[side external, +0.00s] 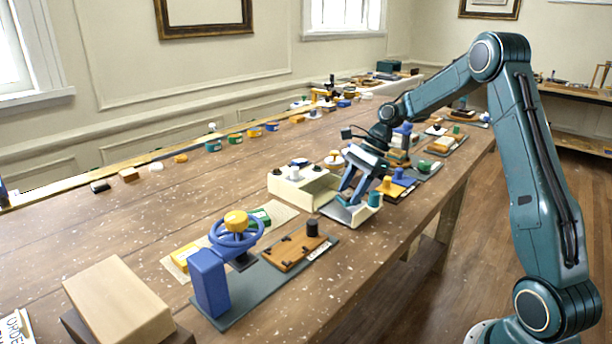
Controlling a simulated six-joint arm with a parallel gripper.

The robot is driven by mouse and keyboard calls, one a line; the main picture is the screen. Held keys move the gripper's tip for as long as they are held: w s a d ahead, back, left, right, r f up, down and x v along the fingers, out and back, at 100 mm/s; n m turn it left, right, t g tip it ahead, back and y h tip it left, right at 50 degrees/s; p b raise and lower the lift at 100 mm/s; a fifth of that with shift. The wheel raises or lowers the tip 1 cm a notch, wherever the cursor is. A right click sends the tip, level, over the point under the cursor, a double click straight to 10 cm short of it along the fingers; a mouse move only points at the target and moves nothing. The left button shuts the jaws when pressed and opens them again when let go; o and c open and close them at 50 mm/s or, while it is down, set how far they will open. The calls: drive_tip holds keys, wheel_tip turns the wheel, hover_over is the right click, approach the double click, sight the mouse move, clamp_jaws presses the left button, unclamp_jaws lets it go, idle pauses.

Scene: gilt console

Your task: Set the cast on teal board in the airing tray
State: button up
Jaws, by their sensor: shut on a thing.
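My gripper (351,196) reaches down at the middle of the long table, beside a cream open-topped box (278,187). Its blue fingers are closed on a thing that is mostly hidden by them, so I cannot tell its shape. Just below the fingertips is a pale grey plate (343,214) with a white front edge. A short teal cylinder (375,199) stands at its right. I cannot tell for sure which piece is the cast on the teal board, or whether the cream box is the airing tray.
A blue handwheel (236,240) with a yellow hub and a blue block (210,283) stand on a grey board in front. A wooden board with a black knob (312,228) lies beside them. A cardboard-coloured box (119,299) is front left.

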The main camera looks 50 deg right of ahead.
drive_tip(key=shift+f, duration=0.8)
drive_tip(key=shift+f, duration=0.15)
drive_tip(key=o, duration=0.7)
drive_tip(key=v, duration=1.2)
drive_tip(key=shift+a+r, duration=0.1)
drive_tip(key=shift+r, duration=0.1)
